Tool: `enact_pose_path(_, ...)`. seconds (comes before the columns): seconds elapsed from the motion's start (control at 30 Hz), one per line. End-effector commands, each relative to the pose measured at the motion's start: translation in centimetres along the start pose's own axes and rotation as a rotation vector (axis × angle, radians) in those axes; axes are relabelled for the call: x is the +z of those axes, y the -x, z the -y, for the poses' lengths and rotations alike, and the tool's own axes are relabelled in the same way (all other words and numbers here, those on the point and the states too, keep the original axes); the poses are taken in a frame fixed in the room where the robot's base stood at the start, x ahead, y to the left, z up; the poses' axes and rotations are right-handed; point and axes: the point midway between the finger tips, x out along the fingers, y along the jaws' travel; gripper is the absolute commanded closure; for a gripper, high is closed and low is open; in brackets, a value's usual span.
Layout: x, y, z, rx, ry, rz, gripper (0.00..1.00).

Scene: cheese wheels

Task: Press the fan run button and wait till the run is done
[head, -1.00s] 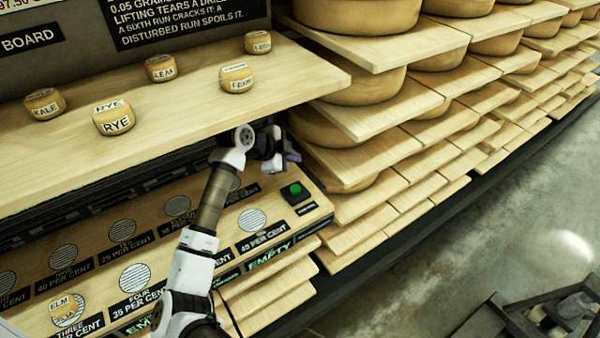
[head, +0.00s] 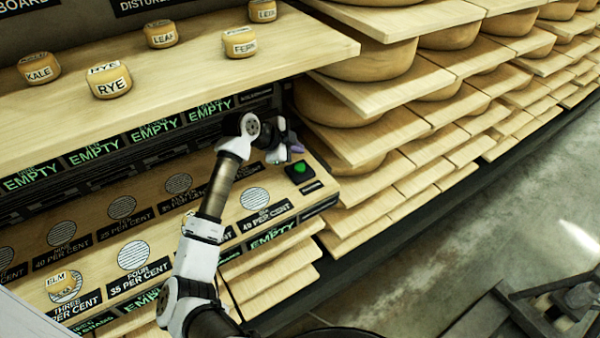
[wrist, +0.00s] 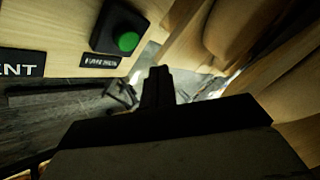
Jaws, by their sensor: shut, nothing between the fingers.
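The fan run button is a green round button (head: 300,167) on a black square box at the right end of the lower wooden shelf. It also shows in the wrist view (wrist: 128,41), at upper left, with a small black label (wrist: 101,61) beside it. My gripper (head: 296,150) is just above and behind the button in the head view, and does not visibly touch it. In the wrist view my gripper (wrist: 158,72) is shut and empty, its tips below and right of the button.
The lower shelf holds round striped vents (head: 254,198) with percent labels and a small cheese marked ELM (head: 57,281). The upper shelf (head: 190,100) overhangs and carries several small named cheeses. Racks of large cheese wheels (head: 375,62) stand close at right, with open floor (head: 500,225) beyond.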

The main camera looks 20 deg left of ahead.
Motion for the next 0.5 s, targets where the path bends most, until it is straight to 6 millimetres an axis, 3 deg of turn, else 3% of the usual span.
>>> enact_pose_path(0.03,0.8,-1.1,-0.8,0.000,0.001,0.000,1.00)
enact_pose_path(0.2,1.6,-2.2,-1.6,-0.001,0.003,-0.001,1.00)
enact_pose_path(0.5,1.9,-2.7,-1.9,0.000,0.000,0.000,1.00)
